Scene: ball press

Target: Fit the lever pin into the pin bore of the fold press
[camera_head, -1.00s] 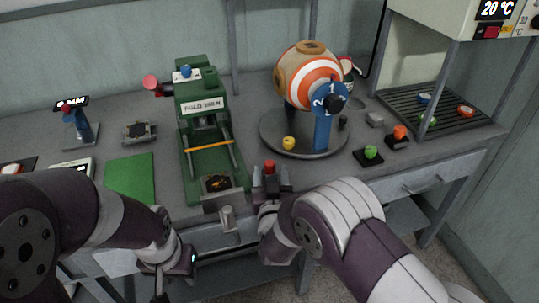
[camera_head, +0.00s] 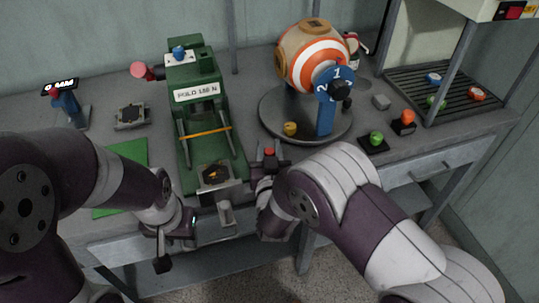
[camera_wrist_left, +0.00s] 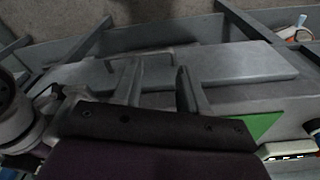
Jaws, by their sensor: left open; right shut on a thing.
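The green fold press (camera_head: 208,130) stands on the bench left of centre, with an orange bar across it. A grey plate (camera_head: 220,192) and a grey cylindrical piece (camera_head: 225,213) are at its front; I cannot make out the pin bore. My right gripper (camera_head: 266,172) is right of the press front, beside a dark red-topped piece (camera_head: 270,153). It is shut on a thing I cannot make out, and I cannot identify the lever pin. My left gripper (camera_head: 170,250) is open and empty in front of the bench; its fingers are apart in the left wrist view (camera_wrist_left: 160,85).
A striped ball (camera_head: 312,60) sits on a round base (camera_head: 275,127) behind my right arm. A green mat (camera_head: 128,152) lies left of the press. Small coloured knobs (camera_head: 376,138) and a slatted rack (camera_head: 450,90) are at the right. A drawer (camera_head: 440,170) is below.

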